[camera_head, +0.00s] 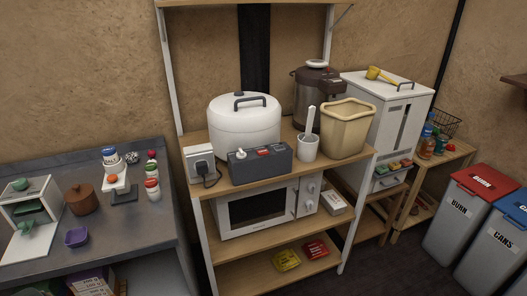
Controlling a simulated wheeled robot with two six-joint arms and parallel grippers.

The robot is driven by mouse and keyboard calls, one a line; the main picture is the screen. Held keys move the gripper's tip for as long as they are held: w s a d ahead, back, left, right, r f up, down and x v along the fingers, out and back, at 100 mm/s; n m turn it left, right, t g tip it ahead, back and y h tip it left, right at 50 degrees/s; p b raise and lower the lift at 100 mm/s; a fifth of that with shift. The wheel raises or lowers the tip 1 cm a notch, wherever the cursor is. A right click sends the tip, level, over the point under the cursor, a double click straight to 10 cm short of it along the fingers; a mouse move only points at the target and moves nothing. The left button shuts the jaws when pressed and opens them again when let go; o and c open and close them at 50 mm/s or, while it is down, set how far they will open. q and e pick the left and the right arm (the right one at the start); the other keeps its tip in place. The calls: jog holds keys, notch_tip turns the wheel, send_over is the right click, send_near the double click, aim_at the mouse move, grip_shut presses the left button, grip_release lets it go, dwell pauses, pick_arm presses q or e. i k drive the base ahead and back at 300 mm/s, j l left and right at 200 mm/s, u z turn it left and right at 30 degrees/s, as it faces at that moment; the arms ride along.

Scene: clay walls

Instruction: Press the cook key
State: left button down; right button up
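A large white rounded cooker (243,128) with a grey lid handle stands on the shelf rack's upper board. In front of it is a dark grey control box (260,165). A small red key (264,153) shows on the box's top, with small white parts beside it. I cannot read any label, so I cannot tell for sure which part is the cook key. Neither of my grippers is in view.
A socket box (202,163) with a black plug stands left of the control box. A white cup (308,149) with a utensil, a cream bin (346,128) and an urn (316,88) stand right. A microwave (262,207) sits below. A grey counter (130,236) is at left.

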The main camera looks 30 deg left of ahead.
aim_at(265, 152)
jog(key=i+l+u, duration=0.1)
jog(key=i+u, duration=0.25)
jog(key=i+l+u, duration=0.25)
jog(key=i+u, duration=0.15)
jog(key=i, duration=0.15)
jog(key=i+l+u, duration=0.35)
